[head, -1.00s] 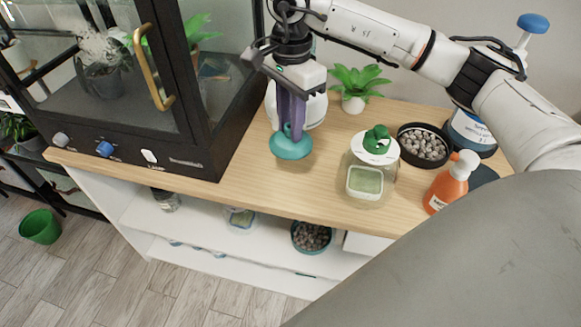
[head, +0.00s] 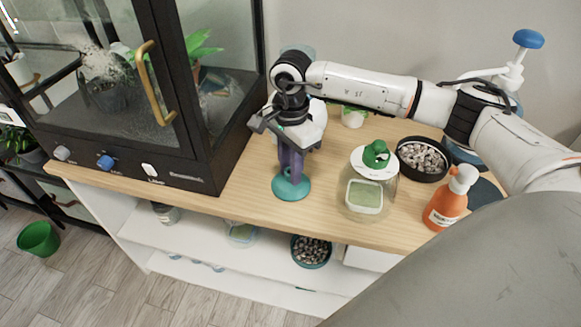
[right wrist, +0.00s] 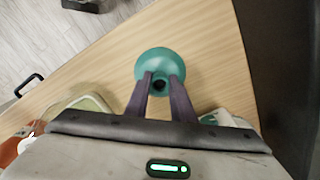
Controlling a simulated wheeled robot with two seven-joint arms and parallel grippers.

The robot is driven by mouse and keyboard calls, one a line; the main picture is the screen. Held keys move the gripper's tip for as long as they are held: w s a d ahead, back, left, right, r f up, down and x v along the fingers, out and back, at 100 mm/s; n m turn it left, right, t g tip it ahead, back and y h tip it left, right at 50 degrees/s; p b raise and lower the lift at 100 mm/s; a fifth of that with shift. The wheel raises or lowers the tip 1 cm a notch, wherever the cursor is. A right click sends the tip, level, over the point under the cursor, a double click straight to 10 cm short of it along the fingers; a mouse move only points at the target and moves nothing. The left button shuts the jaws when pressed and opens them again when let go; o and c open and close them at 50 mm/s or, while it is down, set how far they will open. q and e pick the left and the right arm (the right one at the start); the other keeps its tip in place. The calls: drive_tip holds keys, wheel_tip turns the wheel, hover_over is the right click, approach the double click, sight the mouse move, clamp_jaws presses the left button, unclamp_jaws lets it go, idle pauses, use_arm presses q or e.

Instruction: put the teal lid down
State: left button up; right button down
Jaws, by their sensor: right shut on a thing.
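The teal lid (head: 291,187) is a round disc with a knob, low over the wooden counter (head: 232,186) near its front edge. I cannot tell for sure whether its rim touches the wood. My right gripper (head: 291,172) is shut on the lid's knob, its purple fingers pointing down. In the right wrist view the lid (right wrist: 163,66) sits between the fingertips (right wrist: 160,85), and the fingers hide part of the knob. My left gripper is not in view.
A glass terrarium cabinet (head: 185,160) stands close to the left. Right of the lid are a glass jar with a green knob (head: 368,182), a black bowl of pebbles (head: 422,158) and an orange bottle (head: 445,203). The counter between lid and jar is clear.

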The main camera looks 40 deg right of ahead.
drive_tip(key=c, duration=1.5)
unclamp_jaws()
drive_tip(key=shift+f, duration=0.1)
